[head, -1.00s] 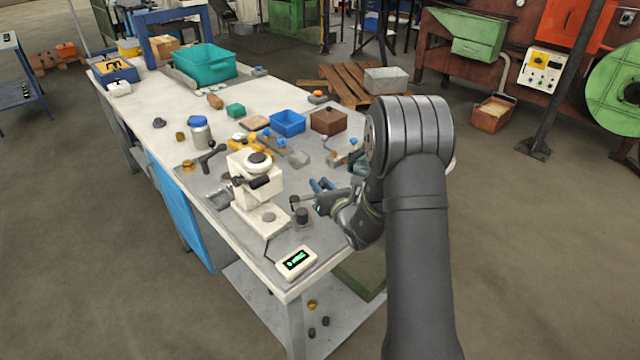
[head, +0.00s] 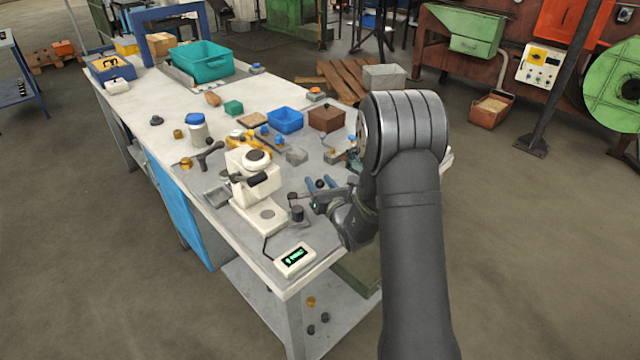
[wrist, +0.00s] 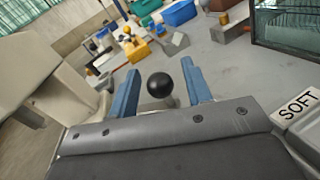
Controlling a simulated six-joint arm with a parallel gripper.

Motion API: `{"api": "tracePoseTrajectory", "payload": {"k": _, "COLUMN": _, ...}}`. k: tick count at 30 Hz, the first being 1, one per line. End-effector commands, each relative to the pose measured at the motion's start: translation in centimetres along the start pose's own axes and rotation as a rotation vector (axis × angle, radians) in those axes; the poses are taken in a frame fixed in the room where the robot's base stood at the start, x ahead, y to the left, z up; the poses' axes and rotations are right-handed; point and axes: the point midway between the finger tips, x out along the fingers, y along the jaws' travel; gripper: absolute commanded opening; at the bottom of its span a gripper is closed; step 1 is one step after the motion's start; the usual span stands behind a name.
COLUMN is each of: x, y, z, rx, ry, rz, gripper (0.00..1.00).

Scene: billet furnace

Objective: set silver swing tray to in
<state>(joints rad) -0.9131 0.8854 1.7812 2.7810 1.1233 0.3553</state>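My gripper (head: 320,183) is low over the near right part of the bench, just right of the white bench instrument (head: 248,180). In the wrist view its two blue fingers (wrist: 160,86) are apart. A black ball knob (wrist: 159,85) sits between them, with a visible gap on each side. A pale stem shows under the knob. The knob also shows small between the fingers in the head view. I cannot make out the silver swing tray clearly or tell its position; my gripper and wrist cover that area.
A dark knob (head: 297,214) and a small display box (head: 295,260) stand near the bench's front edge. Blue (head: 286,120) and brown (head: 326,117) boxes stand behind. A glass-sided box (wrist: 288,25) and a "SOFT" label (wrist: 298,108) are at right in the wrist view.

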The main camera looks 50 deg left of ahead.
Motion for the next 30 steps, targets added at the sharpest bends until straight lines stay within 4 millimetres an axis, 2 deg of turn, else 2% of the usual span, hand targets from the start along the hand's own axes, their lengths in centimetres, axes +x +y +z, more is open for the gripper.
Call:
{"api": "tracePoseTrajectory", "payload": {"k": 7, "x": -0.1, "y": 0.0, "z": 0.0, "rx": 0.0, "ry": 0.001, "rz": 0.001, "gripper": 0.45}}
{"api": "tracePoseTrajectory", "payload": {"k": 11, "x": -0.8, "y": 0.0, "z": 0.0, "rx": 0.0, "ry": 0.001, "rz": 0.0, "gripper": 0.45}}
{"api": "tracePoseTrajectory", "payload": {"k": 14, "x": -2.4, "y": 0.0, "z": 0.0, "rx": 0.0, "ry": 0.002, "rz": 0.0, "gripper": 0.45}}
{"api": "tracePoseTrajectory", "payload": {"k": 24, "x": -10.6, "y": -0.1, "z": 0.0, "rx": 0.001, "ry": 0.002, "rz": -0.003, "gripper": 0.45}}
{"api": "tracePoseTrajectory", "payload": {"k": 30, "x": -14.8, "y": -0.1, "z": 0.0, "rx": 0.001, "ry": 0.002, "rz": -0.002, "gripper": 0.45}}
